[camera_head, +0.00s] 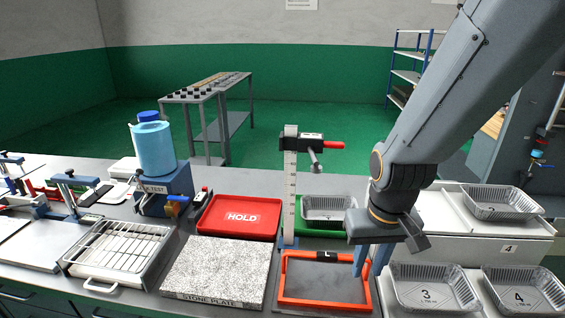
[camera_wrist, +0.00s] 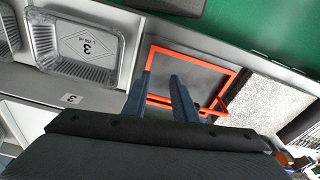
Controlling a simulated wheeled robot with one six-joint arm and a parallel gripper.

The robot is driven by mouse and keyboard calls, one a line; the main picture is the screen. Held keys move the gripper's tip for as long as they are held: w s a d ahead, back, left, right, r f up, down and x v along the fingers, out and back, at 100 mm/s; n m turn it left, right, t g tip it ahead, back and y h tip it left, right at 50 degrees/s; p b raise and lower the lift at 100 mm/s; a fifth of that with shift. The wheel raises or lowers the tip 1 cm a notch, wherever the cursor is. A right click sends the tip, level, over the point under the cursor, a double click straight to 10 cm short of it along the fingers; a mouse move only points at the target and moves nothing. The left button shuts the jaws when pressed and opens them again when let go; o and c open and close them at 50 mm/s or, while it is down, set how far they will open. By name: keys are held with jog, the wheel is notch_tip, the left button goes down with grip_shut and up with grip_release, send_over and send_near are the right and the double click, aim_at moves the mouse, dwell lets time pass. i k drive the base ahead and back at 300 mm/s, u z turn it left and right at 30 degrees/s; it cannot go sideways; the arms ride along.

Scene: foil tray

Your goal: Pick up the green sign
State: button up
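I see no thing that is clearly a green sign. A green flat piece, like a tray (camera_head: 331,233), lies behind the red-framed plate, with a foil tray (camera_head: 326,208) on or just behind it; part is hidden, and I cannot tell whether it bears any writing. My gripper (camera_head: 363,262) points down by the right side of the red-framed plate (camera_head: 322,301). In the wrist view, its two blue fingers (camera_wrist: 160,97) stand apart with nothing held between them. The red frame (camera_wrist: 190,53) shows beyond them; I cannot tell whether they touch it.
A red tray marked HOLD (camera_head: 240,233) and a stone plate (camera_head: 216,270) lie to the left. A post with a black clamp head (camera_head: 290,200) rises behind the red frame. Foil tray 3 (camera_head: 432,308) and tray 4 (camera_head: 522,303) are at right. A wire rack (camera_head: 118,246) is further left.

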aim_at(48, 180)
jog(key=u, duration=1.65)
jog(key=k, duration=0.45)
jog(key=u, duration=1.25)
jog(key=i, duration=1.6)
jog(key=u, duration=0.3)
jog(key=i, duration=1.45)
jog(key=z, duration=1.35)
jog(key=i, duration=0.85)
jog(key=z, duration=0.85)
